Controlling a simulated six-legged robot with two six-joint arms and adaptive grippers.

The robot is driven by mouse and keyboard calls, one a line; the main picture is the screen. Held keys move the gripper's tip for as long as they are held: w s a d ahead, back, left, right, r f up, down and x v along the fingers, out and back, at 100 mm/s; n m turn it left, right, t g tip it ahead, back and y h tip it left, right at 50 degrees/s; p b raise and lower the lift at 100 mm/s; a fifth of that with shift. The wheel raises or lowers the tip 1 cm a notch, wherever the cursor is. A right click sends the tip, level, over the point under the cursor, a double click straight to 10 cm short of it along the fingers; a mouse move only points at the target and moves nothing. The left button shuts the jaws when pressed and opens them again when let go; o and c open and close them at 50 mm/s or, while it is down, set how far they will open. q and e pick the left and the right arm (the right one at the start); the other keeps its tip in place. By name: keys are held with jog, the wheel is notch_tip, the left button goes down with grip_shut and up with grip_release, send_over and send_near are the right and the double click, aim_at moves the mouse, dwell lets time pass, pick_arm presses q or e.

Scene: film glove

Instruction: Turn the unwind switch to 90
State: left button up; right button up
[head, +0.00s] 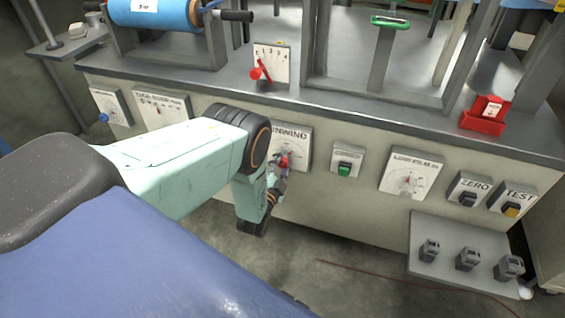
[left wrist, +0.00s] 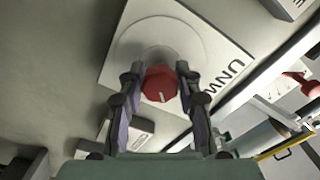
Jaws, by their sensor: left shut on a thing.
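The unwind panel (head: 297,138) is a white plate on the front of the bench, lettered "UNWIND" and partly hidden by my left arm. Its switch is a red knob (left wrist: 160,84) with a pale pointer line, in the middle of a round dial in the left wrist view. My left gripper (left wrist: 158,88) is shut on the red knob, with one finger on each side of it. In the head view the left gripper (head: 284,168) is at the panel's dial. The dial's numbers cannot be read in either view. My right gripper does not show.
A red-pointer scale (head: 272,62) and a blue roll (head: 150,13) are above. A low shelf (head: 440,225) juts out at lower right.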

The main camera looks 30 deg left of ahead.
pick_arm(q)
jog(key=m, duration=0.4)
jog(key=shift+m, duration=2.3)
jog(key=o, duration=1.2)
jog(key=shift+s, duration=0.1)
jog(key=v, duration=1.1)
jog(key=shift+s, duration=0.4)
